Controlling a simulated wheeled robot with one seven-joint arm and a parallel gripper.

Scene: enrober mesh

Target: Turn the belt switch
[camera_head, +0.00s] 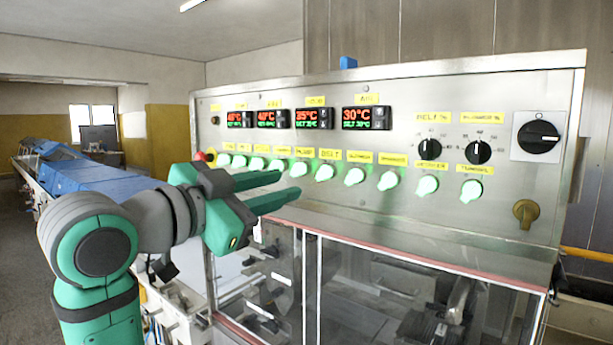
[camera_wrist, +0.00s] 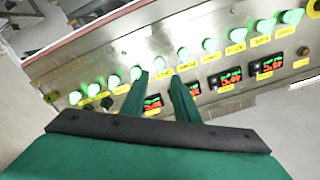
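The belt switch (camera_head: 324,173) is a round, glowing green knob under a yellow label reading BELT, midway along the row on the steel panel. My gripper (camera_head: 289,186) is open and empty, with its two green fingers apart and pointing right along the panel front. In the head view the fingertips appear just left of and slightly below the belt switch; I see no contact with it. In the wrist view the open fingers (camera_wrist: 160,78) reach toward the row of green knobs, seen upside down. I cannot read there which knob is the belt switch.
Similar green knobs flank it, such as the one under PUMP (camera_head: 299,168). Temperature displays (camera_head: 366,118) sit above, with black dials (camera_head: 478,152) and a larger black rotary switch (camera_head: 538,137) at right. A clear-windowed cabinet (camera_head: 380,290) juts out below the panel.

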